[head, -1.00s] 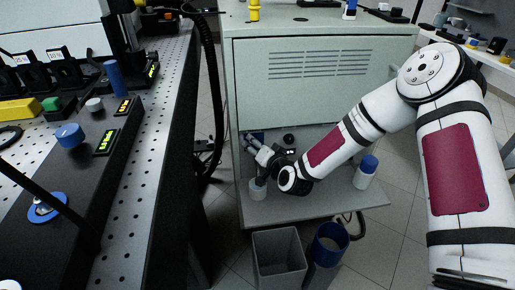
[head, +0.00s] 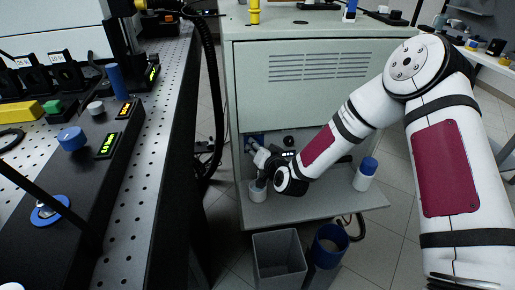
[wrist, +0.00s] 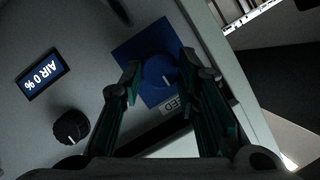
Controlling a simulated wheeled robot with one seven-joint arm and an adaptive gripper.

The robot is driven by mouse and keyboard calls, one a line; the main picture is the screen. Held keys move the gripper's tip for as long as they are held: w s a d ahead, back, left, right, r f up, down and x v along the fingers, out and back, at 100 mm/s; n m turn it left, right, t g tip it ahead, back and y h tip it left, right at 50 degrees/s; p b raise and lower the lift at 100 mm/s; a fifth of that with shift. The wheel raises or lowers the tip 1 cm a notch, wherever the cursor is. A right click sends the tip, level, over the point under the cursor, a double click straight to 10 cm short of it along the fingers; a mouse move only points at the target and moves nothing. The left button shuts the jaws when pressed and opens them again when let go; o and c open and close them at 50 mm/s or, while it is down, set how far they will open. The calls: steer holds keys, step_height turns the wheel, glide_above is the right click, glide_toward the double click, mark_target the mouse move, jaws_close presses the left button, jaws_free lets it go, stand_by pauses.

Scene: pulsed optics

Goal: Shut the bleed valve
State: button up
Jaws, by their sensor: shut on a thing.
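The bleed valve is a round blue knob (wrist: 158,71) on a square blue plate (wrist: 128,52), set in a grey panel. A label ending in "EED" sits beside the plate, partly hidden by a finger. A pale mark on the knob points toward the label. My gripper (wrist: 161,71) has its two fingers on either side of the knob, shut on it. In the head view my gripper (head: 257,154) reaches into the cabinet recess, and the knob is mostly hidden there.
Beside the valve are a display (wrist: 45,77) reading "AIR 0 %" and a black knob (wrist: 71,127). On the cabinet's shelf (head: 310,207) stand a pale cup (head: 257,191) below my gripper and a blue-capped bottle (head: 365,177). A grey bin (head: 279,260) stands in front.

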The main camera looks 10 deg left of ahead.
steer(key=o, duration=1.1)
steer(key=shift+o, duration=0.2)
steer(key=v, duration=1.2)
steer(key=shift+d, duration=0.1)
